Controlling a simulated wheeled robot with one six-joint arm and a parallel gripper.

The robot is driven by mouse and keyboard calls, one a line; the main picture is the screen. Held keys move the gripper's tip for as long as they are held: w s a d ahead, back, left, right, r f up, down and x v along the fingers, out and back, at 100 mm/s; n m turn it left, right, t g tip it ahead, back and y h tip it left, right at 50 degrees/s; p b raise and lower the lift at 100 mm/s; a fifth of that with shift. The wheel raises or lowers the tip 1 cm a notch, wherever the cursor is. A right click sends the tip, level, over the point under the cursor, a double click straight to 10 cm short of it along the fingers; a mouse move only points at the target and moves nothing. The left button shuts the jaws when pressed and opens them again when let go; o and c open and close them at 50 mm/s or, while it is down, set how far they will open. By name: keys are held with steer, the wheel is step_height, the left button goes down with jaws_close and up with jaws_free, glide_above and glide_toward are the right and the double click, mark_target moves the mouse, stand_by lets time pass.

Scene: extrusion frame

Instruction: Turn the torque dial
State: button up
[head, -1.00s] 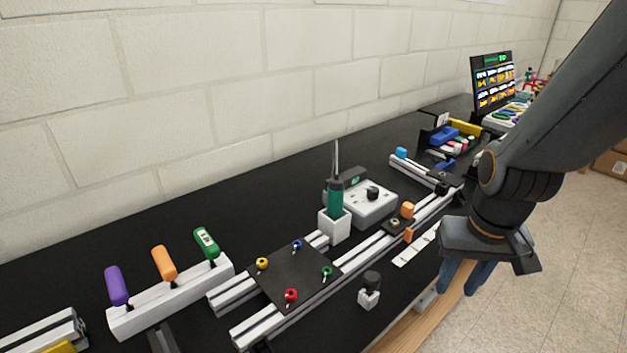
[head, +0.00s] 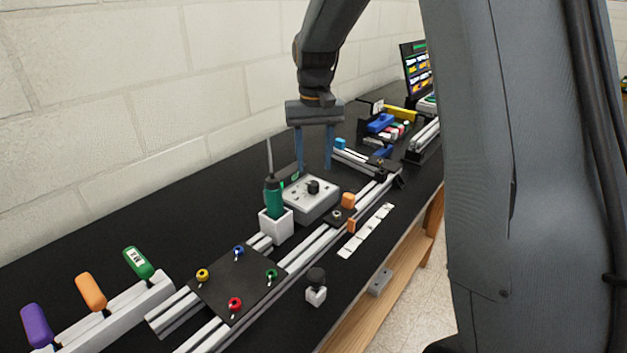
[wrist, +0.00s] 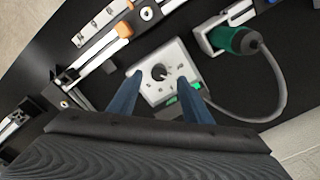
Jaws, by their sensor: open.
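The torque dial is a small black knob (head: 313,187) on top of a light grey control box (head: 301,207). It also shows in the wrist view (wrist: 159,72), with small markings around it on the box face. My gripper (head: 314,169) is open and empty, its blue fingers pointing down above and slightly behind the box. In the wrist view the two fingertips (wrist: 156,75) lie on either side of the dial, and I cannot tell their height above it. A small green display (wrist: 185,93) shows at the box's edge, partly behind a finger.
A green screwdriver (head: 274,197) stands in a white holder (head: 276,226) close left of the box; its cable curves nearby. Aluminium rails (head: 318,243) run in front. A dark plate (head: 238,281) carries coloured knobs. Purple, orange and green handles stand at lower left. A wall closes the back.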

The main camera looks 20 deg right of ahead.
mark_target(313, 183)
steer(key=shift+w+r, duration=0.15)
steer(key=shift+w, duration=0.5)
step_height(313, 183, down, 8)
steer(key=shift+d+r+p, duration=0.1)
steer(key=shift+r+p, duration=0.1)
steer(key=shift+p, duration=0.95)
steer(key=c, duration=1.1)
steer(key=shift+o, duration=0.2)
steer(key=shift+n, duration=0.4)
steer(key=shift+w+r+n, duration=0.1)
steer(key=shift+n, duration=3)
